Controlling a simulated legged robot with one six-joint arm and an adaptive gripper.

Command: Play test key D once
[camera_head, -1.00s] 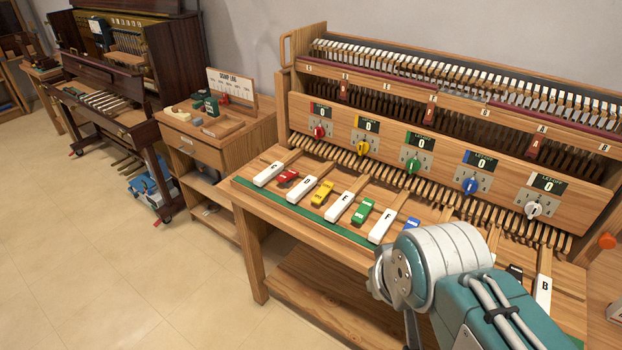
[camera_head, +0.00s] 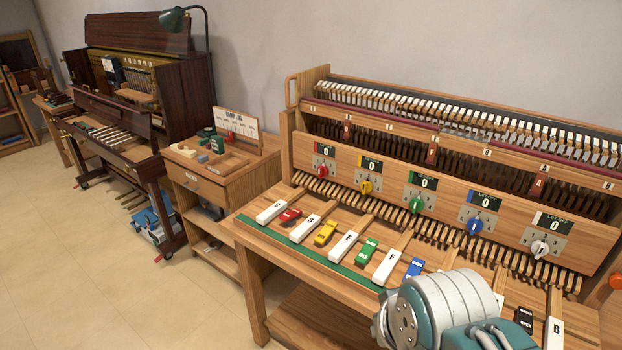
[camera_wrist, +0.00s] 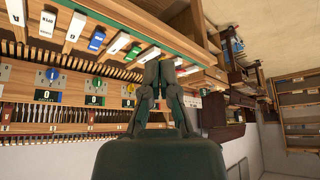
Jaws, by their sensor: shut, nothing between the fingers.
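The white test key D (camera_head: 306,229) lies on the wooden bench in the head view, between the red block (camera_head: 289,216) and the yellow block (camera_head: 325,233). Nothing covers it there. My gripper (camera_wrist: 165,58) shows in the wrist view with its dark fingers together and nothing between them. Its tips appear in front of the key row, hiding part of it. A white key (camera_wrist: 188,71) shows just right of the tips, but its letter is too small to read. In the head view only my arm shows, at the lower right; the gripper is out of frame.
White keys C (camera_head: 271,211), E (camera_head: 344,247), F (camera_head: 387,266) and B (camera_head: 555,334) share the row. Coloured blocks such as the green one (camera_head: 366,251) sit between keys. Behind stands a panel (camera_head: 390,188) with coloured knobs and displays reading 0. A drawer cabinet (camera_head: 205,178) stands left.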

